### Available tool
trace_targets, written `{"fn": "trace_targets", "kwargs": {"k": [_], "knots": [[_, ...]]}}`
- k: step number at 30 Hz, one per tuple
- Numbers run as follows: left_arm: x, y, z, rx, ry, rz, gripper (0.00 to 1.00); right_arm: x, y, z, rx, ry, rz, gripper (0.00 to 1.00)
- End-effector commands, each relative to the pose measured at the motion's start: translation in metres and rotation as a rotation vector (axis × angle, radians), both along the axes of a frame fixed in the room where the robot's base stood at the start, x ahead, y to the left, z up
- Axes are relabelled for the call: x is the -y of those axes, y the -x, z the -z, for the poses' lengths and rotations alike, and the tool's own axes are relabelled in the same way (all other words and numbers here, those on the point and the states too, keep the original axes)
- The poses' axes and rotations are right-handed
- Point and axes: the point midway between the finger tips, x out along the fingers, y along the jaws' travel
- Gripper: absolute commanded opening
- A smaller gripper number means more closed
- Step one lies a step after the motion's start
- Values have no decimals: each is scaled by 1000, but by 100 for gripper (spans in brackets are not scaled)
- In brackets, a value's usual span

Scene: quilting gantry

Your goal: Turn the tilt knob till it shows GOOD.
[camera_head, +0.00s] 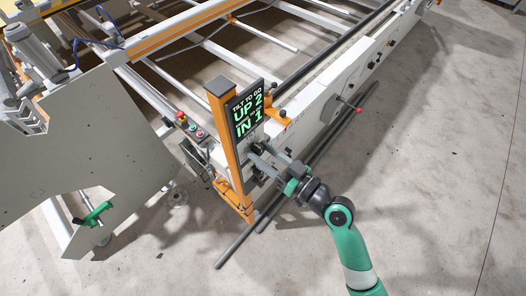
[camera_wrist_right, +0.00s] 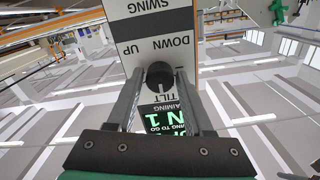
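The display (camera_head: 248,113) on the orange post (camera_head: 232,150) reads "TILT TO GO", "UP 2" and "IN 1" in green and white. In the right wrist view, the dark round tilt knob (camera_wrist_right: 160,73) sits on a panel (camera_wrist_right: 150,25) marked TILT, UP, DOWN and SWING, seen upside down. My right gripper (camera_wrist_right: 160,78) has one finger on each side of the knob, with what looks like a narrow gap at each side. In the head view, my right gripper (camera_head: 262,163) is at the panel below the display and hides the knob. My left gripper is not in view.
A large grey plate (camera_head: 90,140) is at left. Floor at right is clear.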

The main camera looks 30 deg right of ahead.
Motion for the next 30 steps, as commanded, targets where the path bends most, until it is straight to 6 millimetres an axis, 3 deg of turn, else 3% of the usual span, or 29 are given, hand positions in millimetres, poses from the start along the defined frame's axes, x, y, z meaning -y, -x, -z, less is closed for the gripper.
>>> {"fn": "trace_targets", "kwargs": {"k": [1, 8, 20, 30], "knots": [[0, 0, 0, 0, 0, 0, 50, 0, 0, 0, 0, 0, 0, 40], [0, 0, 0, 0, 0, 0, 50, 0, 0, 0, 0, 0, 0, 0], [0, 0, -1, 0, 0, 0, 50, 0, 0, -1, -14, -36, -1, 0], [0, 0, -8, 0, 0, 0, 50, 0, 0, -1, -93, -226, -1, 0]]}}
